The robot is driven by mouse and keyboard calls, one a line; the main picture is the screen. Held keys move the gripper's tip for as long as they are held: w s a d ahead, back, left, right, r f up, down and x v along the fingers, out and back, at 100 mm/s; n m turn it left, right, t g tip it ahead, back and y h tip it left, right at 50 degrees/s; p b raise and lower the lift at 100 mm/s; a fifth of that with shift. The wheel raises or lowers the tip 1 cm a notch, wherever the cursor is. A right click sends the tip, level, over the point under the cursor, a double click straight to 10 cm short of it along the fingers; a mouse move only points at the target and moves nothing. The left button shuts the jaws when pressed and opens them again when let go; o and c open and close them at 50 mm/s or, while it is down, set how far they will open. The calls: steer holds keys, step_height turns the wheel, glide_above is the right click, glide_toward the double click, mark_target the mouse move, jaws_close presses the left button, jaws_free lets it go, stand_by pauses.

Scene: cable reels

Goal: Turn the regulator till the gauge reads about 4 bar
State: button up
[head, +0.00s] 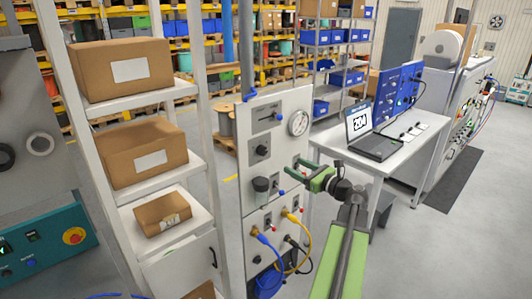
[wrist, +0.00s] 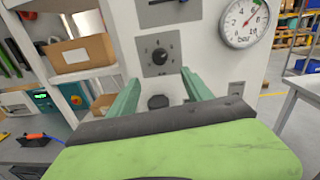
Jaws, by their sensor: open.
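The light grey panel (head: 284,207) stands upright in front of my arm. Its round white gauge (head: 298,122) is at the upper right and also shows in the wrist view (wrist: 245,21); its needle is too small to read surely. A dark round knob (wrist: 158,101), which looks like the regulator, sits low between my fingers in the wrist view. In the head view a dark knob (head: 261,184) is left of my gripper (head: 292,178). My gripper is open, its green fingers pointing at the panel; in the wrist view (wrist: 160,76) no contact is visible.
A selector knob (wrist: 159,56) on a grey plate is above the dark knob. Blue and yellow hoses (head: 304,243) hang below. A shelf with cardboard boxes (head: 121,68) stands left. A table with a laptop (head: 373,134) is right. Grey floor at the right front is clear.

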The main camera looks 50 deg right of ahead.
mark_target(264, 151)
steer(key=w, duration=1.6)
steer(key=shift+d, duration=0.2)
steer(key=shift+c, duration=0.5)
jaws_close()
steer(key=shift+a, duration=0.2)
steer(key=shift+d, duration=0.15)
steer(key=shift+n, duration=0.3)
